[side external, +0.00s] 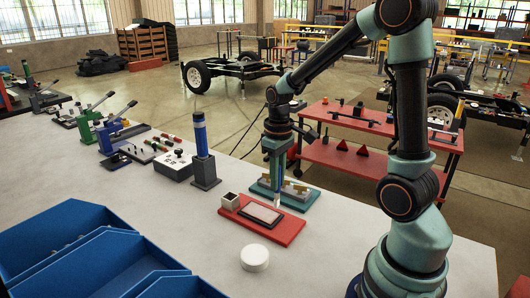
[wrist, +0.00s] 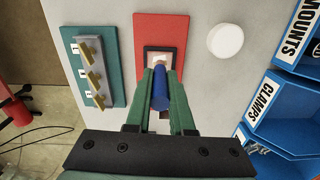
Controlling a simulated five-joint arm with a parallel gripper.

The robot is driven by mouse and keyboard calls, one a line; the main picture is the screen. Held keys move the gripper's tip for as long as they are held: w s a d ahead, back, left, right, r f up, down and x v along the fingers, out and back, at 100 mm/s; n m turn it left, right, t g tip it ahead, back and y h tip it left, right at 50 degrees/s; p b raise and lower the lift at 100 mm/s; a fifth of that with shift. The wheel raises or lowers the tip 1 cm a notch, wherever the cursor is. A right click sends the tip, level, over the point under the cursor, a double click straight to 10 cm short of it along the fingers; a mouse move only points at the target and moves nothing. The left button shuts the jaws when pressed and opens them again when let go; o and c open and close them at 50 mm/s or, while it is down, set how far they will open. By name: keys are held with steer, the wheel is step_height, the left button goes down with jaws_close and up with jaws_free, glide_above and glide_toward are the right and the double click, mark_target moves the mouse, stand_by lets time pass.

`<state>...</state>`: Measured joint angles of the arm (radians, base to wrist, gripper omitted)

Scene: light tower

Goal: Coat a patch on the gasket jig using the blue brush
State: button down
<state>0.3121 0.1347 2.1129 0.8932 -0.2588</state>
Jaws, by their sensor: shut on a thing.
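The gasket jig is a red plate (side external: 284,232) on the pale table, also in the wrist view (wrist: 150,24). It carries a dark-framed pale patch (side external: 260,213), partly covered by the brush in the wrist view (wrist: 149,58), and a small grey cup (side external: 230,201) at its left end. My gripper (side external: 275,152) points down over the patch, shut on the blue brush (wrist: 160,92). The brush's pale tip (side external: 277,202) is at the patch's back right edge in the side view; I cannot tell whether it touches. A whitish area shows on the patch; whether it is coating or bristles is unclear.
A teal fixture (side external: 298,201) with brass-coloured clips lies behind the jig. A white round puck (side external: 254,257) sits in front. Blue bins (side external: 62,229) fill the front left. A blue-topped post (side external: 200,133) in a dark block stands behind left. The right tabletop is mostly clear.

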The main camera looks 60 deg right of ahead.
mark_target(278, 192)
steer(key=shift+f, duration=1.6)
steer(key=shift+w+f, duration=0.4)
steer(key=shift+f, duration=0.15)
steer(key=shift+w+f, duration=0.15)
steer(key=shift+w, duration=4.7)
steer(key=shift+s, duration=5.3)
steer(key=shift+w+r, duration=0.1)
steer(key=shift+r, duration=3.95)
